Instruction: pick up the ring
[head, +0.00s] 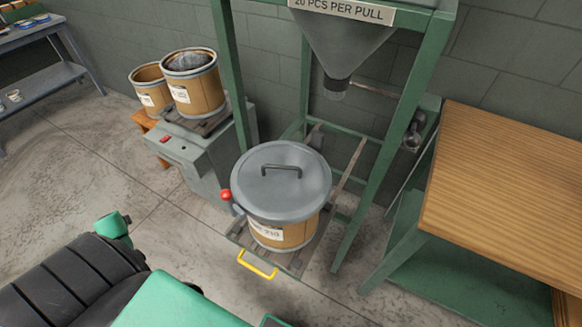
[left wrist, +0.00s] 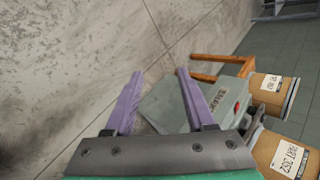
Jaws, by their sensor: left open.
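I cannot make out a separate ring in either view. A fiber drum (head: 285,234) with a grey lid (head: 268,188) and a bar handle stands on the roller slide under the hopper. My left gripper (left wrist: 160,73) is open in the left wrist view, its two purple fingers apart with nothing between them. The floor and a grey-green scale cabinet (left wrist: 168,106) lie beyond the fingers. My left gripper's fingers do not show in the head view, and my right gripper shows in neither view.
Two open drums stand at the back left, one holding dark grey material (head: 189,62); the cabinet also shows there (head: 188,151). A green hopper frame (head: 397,130) rises around the lidded drum. A wooden bench top (head: 510,185) is at right. A yellow handle (head: 257,265) fronts the slide.

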